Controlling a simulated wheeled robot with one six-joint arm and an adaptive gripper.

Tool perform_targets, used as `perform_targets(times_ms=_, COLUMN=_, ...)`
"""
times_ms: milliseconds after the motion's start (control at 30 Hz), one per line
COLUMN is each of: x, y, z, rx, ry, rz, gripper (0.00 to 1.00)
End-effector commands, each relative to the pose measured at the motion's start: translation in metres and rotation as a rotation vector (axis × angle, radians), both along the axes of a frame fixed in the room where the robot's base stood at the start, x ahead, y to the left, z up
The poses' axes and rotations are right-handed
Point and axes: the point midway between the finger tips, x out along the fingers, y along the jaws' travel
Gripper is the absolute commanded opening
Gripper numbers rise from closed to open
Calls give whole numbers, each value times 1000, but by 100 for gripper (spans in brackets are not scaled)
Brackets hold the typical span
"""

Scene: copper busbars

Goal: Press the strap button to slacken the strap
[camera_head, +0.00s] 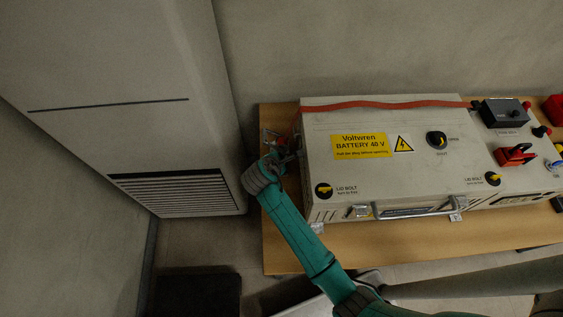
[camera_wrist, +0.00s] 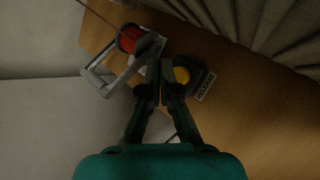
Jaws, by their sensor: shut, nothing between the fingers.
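The orange-red strap (camera_head: 385,105) runs across the back of the pale battery box's lid (camera_head: 440,175) and down its left side. In the wrist view its red roll (camera_wrist: 129,38) sits in a grey metal frame (camera_wrist: 98,80). A yellow round button (camera_wrist: 182,74) on a dark base, with a small label (camera_wrist: 205,87), is beside it on the wooden top. My gripper (camera_wrist: 160,66) is shut and empty. Its fingertips are between the roll and the button, with the button close to the right finger. Contact cannot be told. In the head view my gripper is at the box's left side.
The box stands on a wooden table (camera_head: 350,240). Its lid has two lid bolts (camera_head: 323,190) (camera_head: 492,179), a knob (camera_head: 437,140) and a front handle (camera_head: 415,211). A tall pale cabinet (camera_head: 120,80) stands close on the left. A red switch (camera_head: 515,154) is at right.

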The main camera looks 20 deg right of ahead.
Motion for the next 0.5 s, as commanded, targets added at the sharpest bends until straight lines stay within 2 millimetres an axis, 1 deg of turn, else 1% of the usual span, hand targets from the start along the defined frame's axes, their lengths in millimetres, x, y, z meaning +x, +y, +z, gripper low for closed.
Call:
perform_targets(times_ms=33, x=1, y=0, z=5, rx=1, ry=-3, rz=0, gripper=0)
perform_targets(times_ms=300, x=1, y=0, z=28, rx=1, ry=-4, rz=0, gripper=0)
perform_targets(times_ms=500, x=0, y=0, z=40, rx=0, ry=-2, rz=0, gripper=0)
